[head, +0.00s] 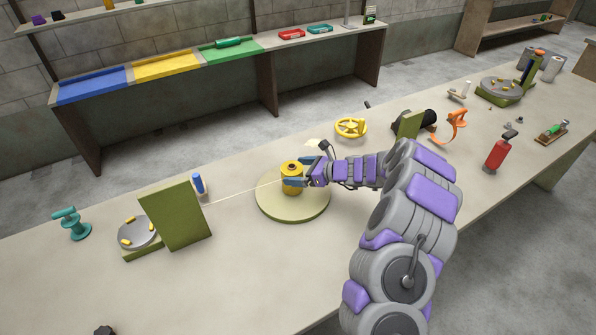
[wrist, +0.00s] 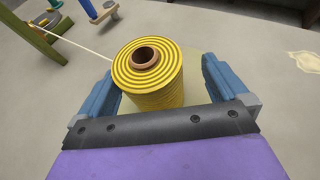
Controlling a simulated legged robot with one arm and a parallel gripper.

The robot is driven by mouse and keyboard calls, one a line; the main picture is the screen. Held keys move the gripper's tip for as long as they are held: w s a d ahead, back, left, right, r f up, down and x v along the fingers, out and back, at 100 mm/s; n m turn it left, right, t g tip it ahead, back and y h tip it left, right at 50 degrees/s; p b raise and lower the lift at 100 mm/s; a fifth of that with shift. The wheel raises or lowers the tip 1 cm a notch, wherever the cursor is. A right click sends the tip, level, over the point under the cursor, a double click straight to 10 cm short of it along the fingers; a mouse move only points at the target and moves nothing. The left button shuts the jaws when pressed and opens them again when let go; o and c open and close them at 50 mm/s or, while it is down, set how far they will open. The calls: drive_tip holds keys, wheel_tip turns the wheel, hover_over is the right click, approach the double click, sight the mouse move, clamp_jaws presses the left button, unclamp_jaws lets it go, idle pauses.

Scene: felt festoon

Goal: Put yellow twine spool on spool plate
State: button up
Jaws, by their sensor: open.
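The yellow twine spool (head: 291,181) stands upright on the round olive spool plate (head: 318,206), near the plate's middle. In the wrist view the spool (wrist: 145,75) shows its ringed top and brown core hole. My gripper (head: 302,176) reaches in from the right, with its blue fingers around the spool. In the wrist view my gripper (wrist: 160,90) has one finger on each side of the spool. A gap shows on the right side; the left finger is close to the spool, and contact there is unclear. A pale strand runs left from the spool.
An olive upright panel (head: 175,214), a blue cylinder (head: 199,184) and a grey disc with yellow blocks (head: 139,232) stand to the left. A yellow handwheel (head: 351,127) lies behind. A red bottle (head: 497,152) stands at right. The bench front is mostly clear.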

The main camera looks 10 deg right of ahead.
drive_tip(key=shift+a+r, duration=0.1)
drive_tip(key=shift+a, duration=0.8)
drive_tip(key=shift+s+a+r, duration=0.15)
drive_tip(key=shift+s, duration=0.05)
drive_tip(key=w+d+p+v, duration=0.1)
drive_tip(key=p+v, duration=0.2)
drive_tip(key=v, duration=0.8)
drive_tip(key=s+a+r+n+g+h, duration=0.1)
drive_tip(key=s+a+r+n+g, duration=0.3)
drive_tip(key=s+a+r+n, duration=0.5)
drive_tip(key=s+a+r+n+g, duration=0.4)
drive_tip(key=s+a+n+g, duration=0.15)
drive_tip(key=s+a, duration=0.65)
drive_tip(key=s+d+n+h, duration=0.5)
drive_tip(key=s+d, duration=0.1)
drive_tip(key=s, duration=0.7)
drive_tip(key=s+d+n+h, duration=0.4)
drive_tip(key=s+d+n, duration=0.2)
drive_tip(key=s, duration=0.6)
drive_tip(key=shift+s+h, duration=0.4)
